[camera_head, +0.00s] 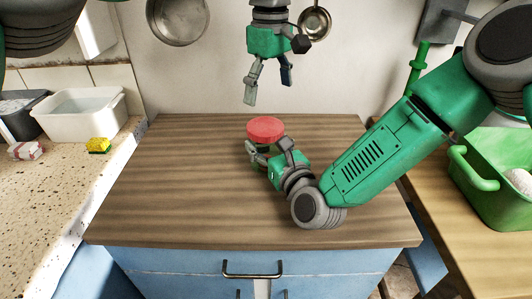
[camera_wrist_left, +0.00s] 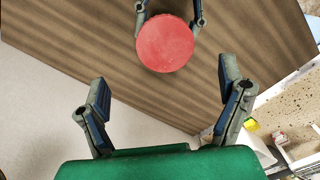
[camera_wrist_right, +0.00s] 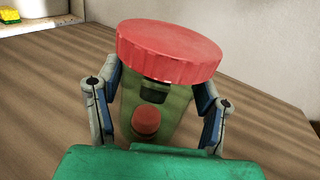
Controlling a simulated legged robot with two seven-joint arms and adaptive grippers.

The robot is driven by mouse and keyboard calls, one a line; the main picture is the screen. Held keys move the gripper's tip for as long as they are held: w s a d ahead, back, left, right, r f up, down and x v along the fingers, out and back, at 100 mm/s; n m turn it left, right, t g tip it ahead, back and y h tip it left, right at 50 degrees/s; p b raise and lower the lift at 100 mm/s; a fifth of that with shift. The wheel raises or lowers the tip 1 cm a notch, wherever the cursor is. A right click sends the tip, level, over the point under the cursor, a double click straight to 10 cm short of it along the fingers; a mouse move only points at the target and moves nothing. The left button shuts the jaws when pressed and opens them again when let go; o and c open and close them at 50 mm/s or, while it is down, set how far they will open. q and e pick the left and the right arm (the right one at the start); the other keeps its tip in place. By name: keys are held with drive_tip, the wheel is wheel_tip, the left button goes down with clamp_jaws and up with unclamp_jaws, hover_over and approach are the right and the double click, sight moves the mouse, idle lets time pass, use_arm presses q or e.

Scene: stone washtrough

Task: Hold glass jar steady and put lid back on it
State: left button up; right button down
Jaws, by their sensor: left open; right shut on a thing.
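A red round lid (camera_head: 266,129) sits on top of the jar, as the right wrist view shows the lid (camera_wrist_right: 170,48) resting level over the jar (camera_wrist_right: 173,108). The jar looks greenish, with a dark patch and a red round spot on its front. My right gripper (camera_head: 268,148) is shut around the jar below the lid, with one finger on each side. My left gripper (camera_head: 268,91) is open and empty above and behind the lid. The left wrist view shows the lid (camera_wrist_left: 165,43) beyond the open fingers; it hides the jar there.
The wooden counter (camera_head: 190,180) around the jar is clear. A white basin (camera_head: 85,116) and a yellow sponge (camera_head: 98,145) are on the speckled ledge at left. A green basket (camera_head: 497,190) stands at right. Pans (camera_head: 178,18) hang on the back wall.

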sight(273, 125)
use_arm(q)
drive_tip(key=n, duration=0.2)
drive_tip(key=shift+d+n, duration=0.2)
drive_tip(key=shift+n, duration=0.1)
drive_tip(key=shift+d+n, duration=0.5)
drive_tip(key=shift+d, duration=0.1)
drive_tip(key=shift+a, duration=0.25)
drive_tip(key=shift+a+f, duration=0.15)
drive_tip(key=shift+f, duration=0.1)
wheel_tip(273, 125, down, 8)
drive_tip(key=shift+r, duration=0.25)
drive_tip(key=c, duration=1.3)
